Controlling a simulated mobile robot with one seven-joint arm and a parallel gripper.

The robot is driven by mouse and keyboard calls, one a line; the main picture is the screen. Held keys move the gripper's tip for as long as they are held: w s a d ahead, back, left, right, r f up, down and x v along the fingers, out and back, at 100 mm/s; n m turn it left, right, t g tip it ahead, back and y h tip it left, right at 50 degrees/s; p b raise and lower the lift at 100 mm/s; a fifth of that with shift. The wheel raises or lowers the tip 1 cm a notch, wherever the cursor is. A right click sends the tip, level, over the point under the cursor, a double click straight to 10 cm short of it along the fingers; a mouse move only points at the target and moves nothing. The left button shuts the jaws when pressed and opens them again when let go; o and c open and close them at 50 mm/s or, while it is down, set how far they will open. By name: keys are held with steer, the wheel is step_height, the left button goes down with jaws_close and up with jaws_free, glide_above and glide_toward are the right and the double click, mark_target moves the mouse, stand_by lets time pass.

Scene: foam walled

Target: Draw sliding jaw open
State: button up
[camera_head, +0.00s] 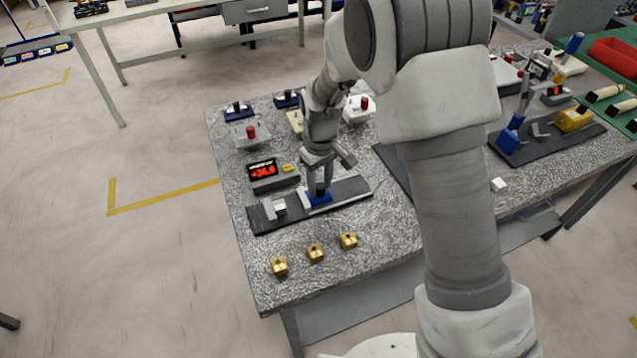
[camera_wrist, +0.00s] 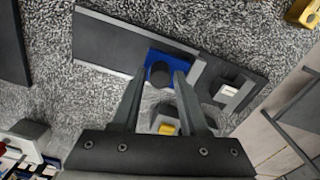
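The sliding jaw is a blue block (camera_head: 318,198) with a dark round knob, on a long black base plate (camera_head: 352,189) on the speckled table. In the wrist view the blue jaw (camera_wrist: 178,59) and its knob (camera_wrist: 159,74) show clearly. A pale fixed jaw (camera_head: 279,206) stands left of it on the plate; it also shows at the right of the wrist view (camera_wrist: 227,94). A gap lies between the jaws. My gripper (camera_head: 320,184) points down with one finger on each side of the knob. I cannot tell whether the fingers touch the knob.
A display box (camera_head: 263,170) with red lit figures and a yellow part stands close behind the plate. Several brass blocks (camera_head: 316,253) lie in front. Button boxes (camera_head: 250,135) stand farther back. Bare tabletop lies around the plate's front side.

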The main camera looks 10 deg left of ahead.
mark_target(321, 185)
step_height(321, 185, up, 17)
steer(key=shift+r+p, duration=0.2)
steer(key=shift+p, duration=0.2)
stand_by(0.6)
steer(key=s+d+r+m+t, duration=0.1)
steer(key=s+d+r+m, duration=0.1)
steer(key=s+d+r, duration=0.4)
steer(key=s+d+r+m+t, duration=0.2)
steer(key=d+r, duration=0.2)
steer(key=d, duration=0.4)
steer(key=s+d+m+t, duration=0.2)
steer(key=s+d+m, duration=0.3)
steer(key=s, duration=0.8)
steer(key=d, duration=0.3)
steer(key=shift+d+f+t, duration=0.2)
steer(key=shift+t, duration=0.1)
